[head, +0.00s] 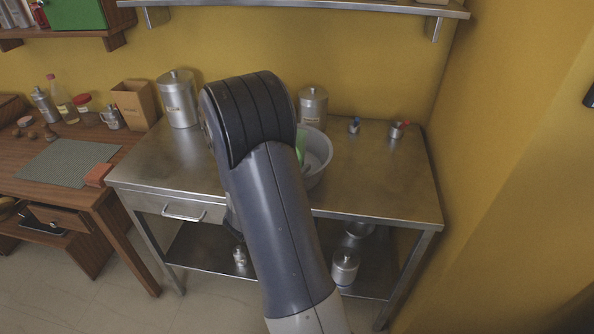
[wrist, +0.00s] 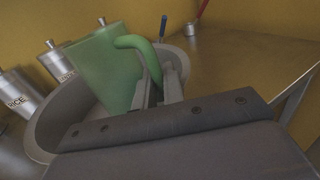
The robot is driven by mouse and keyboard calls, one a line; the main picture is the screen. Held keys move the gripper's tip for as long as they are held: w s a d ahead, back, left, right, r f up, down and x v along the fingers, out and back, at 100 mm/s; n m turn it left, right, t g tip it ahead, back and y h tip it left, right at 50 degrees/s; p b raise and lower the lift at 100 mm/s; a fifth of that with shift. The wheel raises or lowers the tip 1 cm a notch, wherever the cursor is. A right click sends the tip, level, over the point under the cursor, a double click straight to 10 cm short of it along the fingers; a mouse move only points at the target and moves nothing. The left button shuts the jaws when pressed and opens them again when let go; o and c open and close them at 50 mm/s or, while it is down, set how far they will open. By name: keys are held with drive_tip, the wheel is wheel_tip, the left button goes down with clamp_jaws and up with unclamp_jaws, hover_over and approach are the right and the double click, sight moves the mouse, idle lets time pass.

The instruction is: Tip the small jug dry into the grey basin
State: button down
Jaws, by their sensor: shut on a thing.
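The small green jug (wrist: 98,62) is in front of my gripper (wrist: 160,85) in the wrist view. The gripper's two fingers are shut on the jug's curved handle. The jug is at the grey basin (wrist: 48,125), whose rim curves around behind and to the left of it. In the head view only a sliver of the jug (head: 301,145) shows past my arm, inside the basin's outline (head: 318,165). My gripper is hidden there behind the arm. The jug's inside and any liquid are hidden, and I cannot tell its exact tilt.
The basin stands on a steel table (head: 375,180). A tall canister (head: 178,100) and a smaller one (head: 313,107) stand at the back. Small pots with a blue (head: 354,126) and a red handle (head: 398,130) are on the right. The table's front right is clear. A shelf (head: 320,8) hangs above.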

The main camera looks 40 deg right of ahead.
drive_tip(key=shift+s+a+r+n+g+y+p, duration=0.1)
drive_tip(key=shift+s+r+n+g+y+p, duration=0.3)
drive_tip(key=shift+p, duration=1.7)
drive_tip(key=shift+s+a+r+n+g+y+p, duration=0.1)
drive_tip(key=shift+r+n+y+p, duration=0.55)
drive_tip(key=shift+p, duration=1.5)
drive_tip(key=shift+s+r+n+g+y+p, duration=0.25)
drive_tip(key=shift+n+p, duration=0.6)
drive_tip(key=shift+p, duration=1.25)
drive_tip(key=r+p, duration=0.1)
drive_tip(key=p, duration=0.2)
drive_tip(key=r+n+g+p, duration=0.1)
drive_tip(key=p, duration=0.2)
drive_tip(key=shift+w+r+n+y, duration=0.25)
drive_tip(key=shift+w+n+y, duration=0.05)
drive_tip(key=shift+y, duration=0.1)
drive_tip(key=shift+p, duration=0.3)
